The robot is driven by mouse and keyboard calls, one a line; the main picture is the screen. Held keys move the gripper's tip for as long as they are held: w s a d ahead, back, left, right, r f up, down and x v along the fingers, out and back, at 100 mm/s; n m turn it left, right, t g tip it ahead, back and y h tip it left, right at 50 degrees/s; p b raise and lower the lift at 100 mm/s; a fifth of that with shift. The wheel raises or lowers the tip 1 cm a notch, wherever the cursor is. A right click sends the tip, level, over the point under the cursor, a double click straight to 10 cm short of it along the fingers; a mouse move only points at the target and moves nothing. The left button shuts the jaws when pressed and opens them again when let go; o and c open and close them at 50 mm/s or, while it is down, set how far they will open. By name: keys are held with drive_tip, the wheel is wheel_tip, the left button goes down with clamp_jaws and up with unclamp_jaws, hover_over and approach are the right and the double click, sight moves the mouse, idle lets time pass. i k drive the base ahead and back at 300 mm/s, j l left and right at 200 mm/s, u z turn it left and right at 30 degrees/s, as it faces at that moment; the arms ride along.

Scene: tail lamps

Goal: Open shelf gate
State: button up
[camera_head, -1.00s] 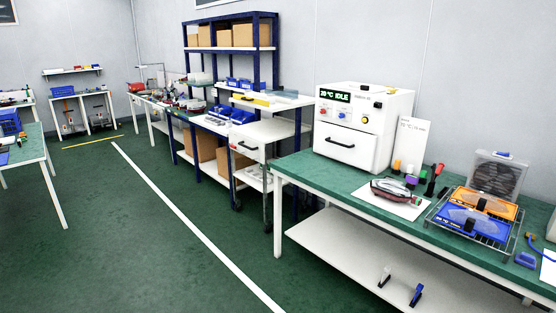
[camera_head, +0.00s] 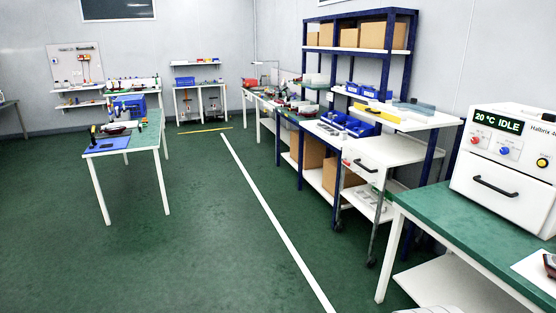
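A tall blue-framed shelf rack (camera_head: 388,75) stands against the back right wall. Cardboard boxes (camera_head: 349,36) stand on its upper board, and blue bins (camera_head: 360,90) are lower down. I cannot make out a gate on it at this distance. A white cart (camera_head: 377,160) with a drawer and black handle stands in front of the rack and hides part of it. My gripper is not in view.
A green-topped bench (camera_head: 430,212) with a white oven (camera_head: 508,163) reading "20 °C IDLE" is close at right. Another green table (camera_head: 142,143) stands at left. The green floor (camera_head: 215,240) between is open, crossed by a white line (camera_head: 270,215).

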sight(391, 117)
drive_tip(key=i, duration=1.45)
drive_tip(key=i+z, duration=0.2)
drive_tip(key=i, duration=0.3)
drive_tip(key=i+j+z, duration=0.2)
drive_tip(key=i, duration=0.3)
drive_tip(key=i+j+z, duration=0.2)
drive_tip(key=i, duration=0.3)
drive_tip(key=i+z, duration=0.65)
drive_tip(key=i+j, duration=0.05)
drive_tip(key=i, duration=0.05)
